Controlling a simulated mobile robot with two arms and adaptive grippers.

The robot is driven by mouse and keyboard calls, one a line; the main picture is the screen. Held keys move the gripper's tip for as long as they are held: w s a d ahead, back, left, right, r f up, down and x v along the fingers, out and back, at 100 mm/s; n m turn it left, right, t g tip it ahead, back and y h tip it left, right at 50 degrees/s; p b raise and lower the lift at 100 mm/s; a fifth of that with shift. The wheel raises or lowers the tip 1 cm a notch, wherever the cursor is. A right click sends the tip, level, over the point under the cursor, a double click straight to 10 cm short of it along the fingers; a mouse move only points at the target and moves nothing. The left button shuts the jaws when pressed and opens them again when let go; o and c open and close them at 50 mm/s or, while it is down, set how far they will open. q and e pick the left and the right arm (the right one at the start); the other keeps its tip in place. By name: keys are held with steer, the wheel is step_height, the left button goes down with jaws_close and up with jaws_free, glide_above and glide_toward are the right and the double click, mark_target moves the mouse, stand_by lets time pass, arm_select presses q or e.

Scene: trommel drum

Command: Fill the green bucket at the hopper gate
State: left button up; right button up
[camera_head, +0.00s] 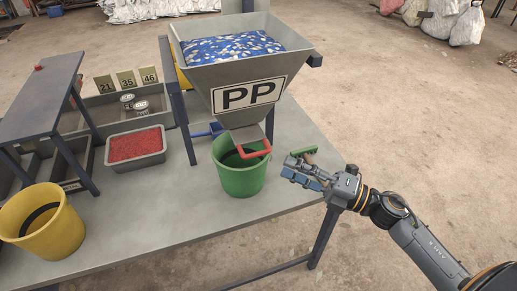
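The green bucket (240,178) stands upright on the grey table under the spout of the hopper (225,84) marked "PP". The hopper holds blue and pale flakes (230,46). Its gate has a red handle (257,153) at the spout, just above the bucket's rim. The spout and handle partly cover the bucket's mouth, and I cannot tell what is inside. My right gripper (291,172) is right of the bucket, apart from it, with its fingers pointing left. My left gripper is not in view.
A green brush (303,152) shows just behind my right gripper. A tray of red pellets (136,152), a yellow bucket (42,224) and a dark stand (42,98) are left. Number cards (126,79) and cans stand behind. The table's front middle (160,215) is clear.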

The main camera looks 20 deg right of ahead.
mark_target(257, 154)
steer(key=p+x, duration=0.3)
steer(key=x, duration=0.6)
steer(key=shift+w+d, duration=0.1)
steer(key=shift+w, duration=0.2)
steer(key=shift+c, duration=0.4)
jaws_close()
